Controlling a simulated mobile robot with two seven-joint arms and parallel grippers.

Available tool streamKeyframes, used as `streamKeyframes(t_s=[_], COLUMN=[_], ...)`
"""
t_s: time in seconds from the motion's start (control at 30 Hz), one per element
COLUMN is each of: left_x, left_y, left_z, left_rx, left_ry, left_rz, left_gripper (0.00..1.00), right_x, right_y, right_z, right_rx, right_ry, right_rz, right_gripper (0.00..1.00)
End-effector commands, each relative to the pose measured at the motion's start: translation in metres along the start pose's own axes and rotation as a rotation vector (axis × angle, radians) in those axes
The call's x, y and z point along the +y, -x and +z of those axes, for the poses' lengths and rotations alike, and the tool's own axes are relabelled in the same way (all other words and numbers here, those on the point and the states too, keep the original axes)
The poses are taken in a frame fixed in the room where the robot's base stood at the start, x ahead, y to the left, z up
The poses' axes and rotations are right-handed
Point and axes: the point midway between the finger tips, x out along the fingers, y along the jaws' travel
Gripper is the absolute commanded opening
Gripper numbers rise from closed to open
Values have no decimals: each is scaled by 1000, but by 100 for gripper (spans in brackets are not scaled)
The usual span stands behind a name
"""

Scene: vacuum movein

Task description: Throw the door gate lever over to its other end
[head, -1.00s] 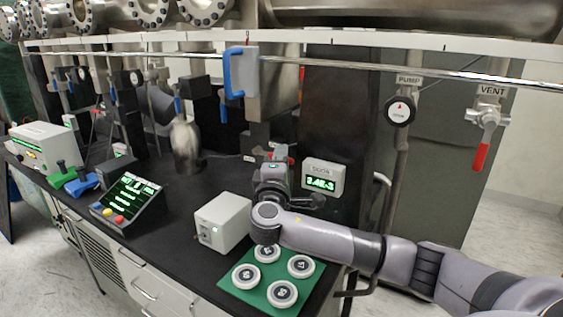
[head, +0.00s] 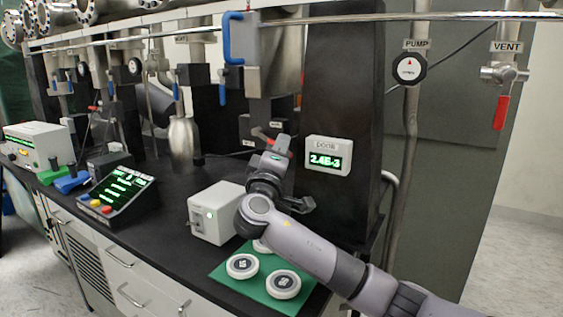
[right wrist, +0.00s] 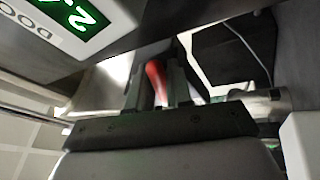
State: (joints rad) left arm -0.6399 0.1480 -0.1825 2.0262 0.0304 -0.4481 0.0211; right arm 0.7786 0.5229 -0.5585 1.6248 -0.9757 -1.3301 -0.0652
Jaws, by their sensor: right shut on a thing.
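The door gate lever is red; in the right wrist view its red handle (right wrist: 157,82) stands between my right gripper's fingers (right wrist: 158,92). In the head view a bit of red (head: 262,134) shows just behind my right gripper (head: 275,147). My right gripper is shut on the lever, below the metal gate body and left of the DOOR readout (head: 328,156), which shows 2.4E-3. The wrist and fingers hide most of the lever, so I cannot tell which end it is at. My left gripper is not in view.
A white box (head: 215,213) and a green mat (head: 234,291) with white round pieces lie under my right arm. A dark column (head: 342,80) rises behind the readout. The PUMP knob (head: 409,68) and red VENT handle (head: 501,112) are to the right.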

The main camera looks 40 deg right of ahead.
Motion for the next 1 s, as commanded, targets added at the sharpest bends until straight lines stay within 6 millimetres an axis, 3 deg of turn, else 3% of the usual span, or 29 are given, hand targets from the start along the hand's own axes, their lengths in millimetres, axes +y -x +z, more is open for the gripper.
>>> streamKeyframes(t_s=[0.1, 0.6, 0.63, 0.7, 1.0], left_x=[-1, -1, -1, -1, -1], left_y=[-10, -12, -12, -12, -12], left_z=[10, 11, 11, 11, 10], left_rx=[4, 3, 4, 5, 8], left_ry=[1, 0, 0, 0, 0], left_rz=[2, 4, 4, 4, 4], left_gripper=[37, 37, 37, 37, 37], right_x=[-7, -5, -5, -5, -5], right_y=[2, 2, 2, 2, 1], right_z=[0, -1, -1, -1, 0], right_rx=[-5, -9, -9, -10, -12], right_ry=[-38, -62, -62, -61, -61], right_rz=[13, 23, 23, 23, 24], right_gripper=[0, 0, 26, 41, 41])
